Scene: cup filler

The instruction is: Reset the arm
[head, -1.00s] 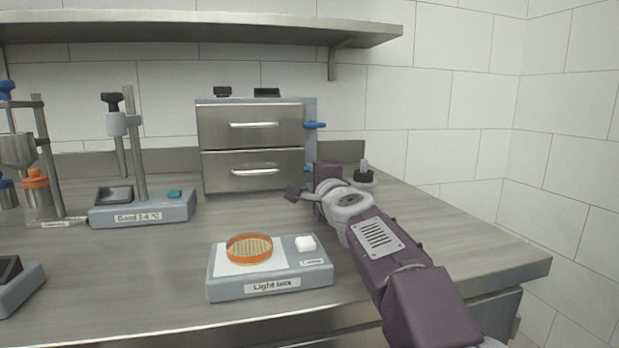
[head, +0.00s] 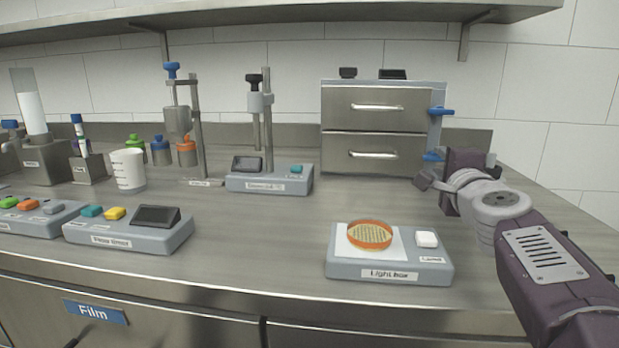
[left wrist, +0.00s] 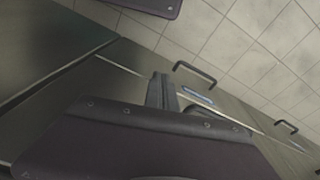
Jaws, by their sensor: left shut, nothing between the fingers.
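My right arm comes in from the right in the head view. Its gripper (head: 424,181) is over the worktop, in front of the lower right corner of the steel drawer unit (head: 375,107). It is small and seen from behind, so I cannot tell whether it is open or shut, and I see nothing held. My left gripper (left wrist: 161,90) shows in the left wrist view, shut and empty, in front of the steel cabinet fronts below the counter. I cannot make out the left arm clearly in the head view.
A light box (head: 390,270) with an orange-rimmed dish (head: 370,235) stands left of my right arm. A flow timer (head: 130,232), a beaker (head: 128,169) and a stand device (head: 270,180) are further left. Cabinet handles (left wrist: 195,72) stick out near my left gripper. The central worktop is clear.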

